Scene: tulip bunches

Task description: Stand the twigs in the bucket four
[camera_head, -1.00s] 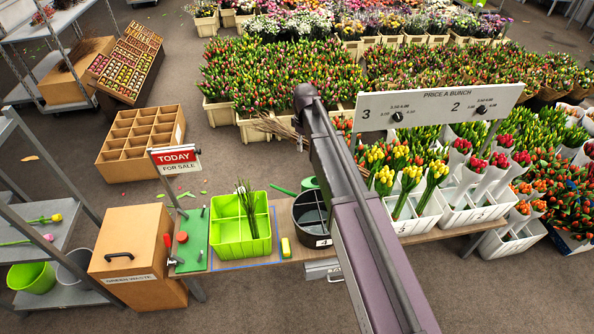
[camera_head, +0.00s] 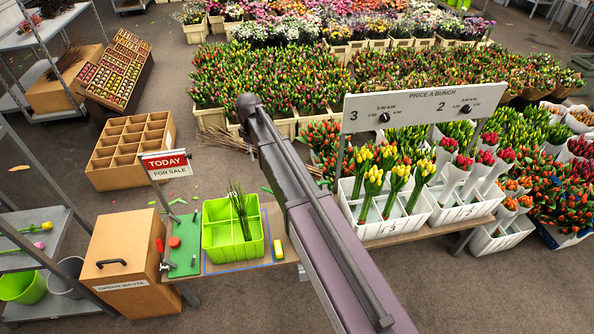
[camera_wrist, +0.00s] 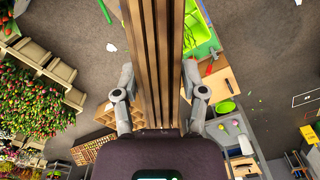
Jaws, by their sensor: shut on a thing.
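A bundle of brown twigs (camera_wrist: 155,45) fills the middle of the wrist view. My gripper (camera_wrist: 158,92) is shut on it, one finger on each side. In the head view the twigs (camera_head: 228,142) stick out to the left of my arm, lying roughly level. My arm hides the gripper and the middle of the bundle there. The dark bucket four is hidden behind my arm in the head view now. I cannot make it out in the wrist view.
A lime green divided crate (camera_head: 221,252) holds dark green stems, beside a yellow block (camera_head: 278,250). The TODAY sign (camera_head: 166,164) stands behind it. White tulip buckets (camera_head: 383,230) and the price board (camera_head: 425,106) are to the right. A green waste box (camera_head: 128,255) stands left.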

